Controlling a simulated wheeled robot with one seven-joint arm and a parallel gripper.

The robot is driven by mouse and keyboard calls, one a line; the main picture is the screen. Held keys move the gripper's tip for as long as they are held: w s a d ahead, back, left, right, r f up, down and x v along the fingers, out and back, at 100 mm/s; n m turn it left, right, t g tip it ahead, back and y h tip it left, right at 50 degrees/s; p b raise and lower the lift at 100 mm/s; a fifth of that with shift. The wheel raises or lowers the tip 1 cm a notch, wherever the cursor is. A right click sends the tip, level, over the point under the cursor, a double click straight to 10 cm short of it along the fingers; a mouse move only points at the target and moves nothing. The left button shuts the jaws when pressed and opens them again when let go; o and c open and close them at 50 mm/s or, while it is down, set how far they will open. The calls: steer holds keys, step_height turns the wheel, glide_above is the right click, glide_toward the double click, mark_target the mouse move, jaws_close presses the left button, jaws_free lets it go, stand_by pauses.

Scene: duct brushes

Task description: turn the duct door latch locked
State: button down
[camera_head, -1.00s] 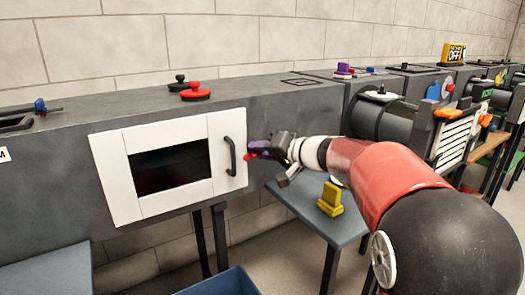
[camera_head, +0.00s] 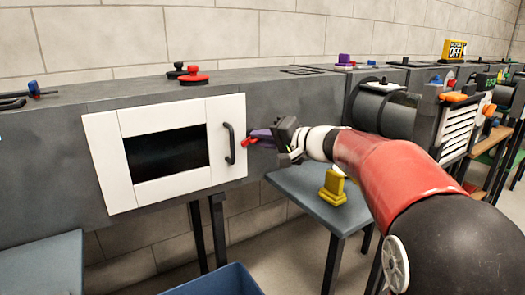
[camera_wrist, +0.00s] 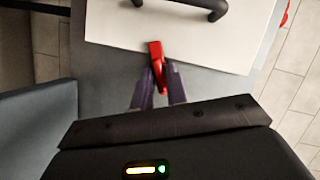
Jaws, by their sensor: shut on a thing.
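The white duct door (camera_head: 222,110) with a dark window and a black handle (camera_head: 230,145) lies closed against the grey duct. The red latch (camera_head: 249,143) is at the door's right edge. My gripper (camera_head: 262,137) reaches it from the right, with purple fingers shut on the latch. In the wrist view the red latch (camera_wrist: 155,55) stands between the two fingertips of my gripper (camera_wrist: 157,82), and its far end overlaps the edge of the white door (camera_wrist: 190,45). The fingers hide part of the latch.
A grey-blue table (camera_head: 300,190) with a yellow object (camera_head: 332,188) stands below my arm. A blue bin (camera_head: 215,282) is at the bottom. Red and black knobs (camera_head: 194,79) sit on top of the duct.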

steer(key=m+b, duration=0.1)
steer(key=m+y+b, duration=0.1)
steer(key=b, duration=0.1)
steer(key=m+b, duration=0.1)
steer(key=m, duration=0.1)
steer(key=shift+f+t+y+b, duration=0.25)
steer(key=shift+t+y+b, duration=0.05)
steer(key=shift+y+b, duration=0.1)
steer(key=shift+r, duration=0.1)
steer(key=c, duration=1.5)
jaws_free()
steer(key=shift+d, duration=0.1)
steer(key=v, duration=0.7)
steer(key=shift+s+d+b, duration=0.25)
steer(key=shift+b, duration=0.15)
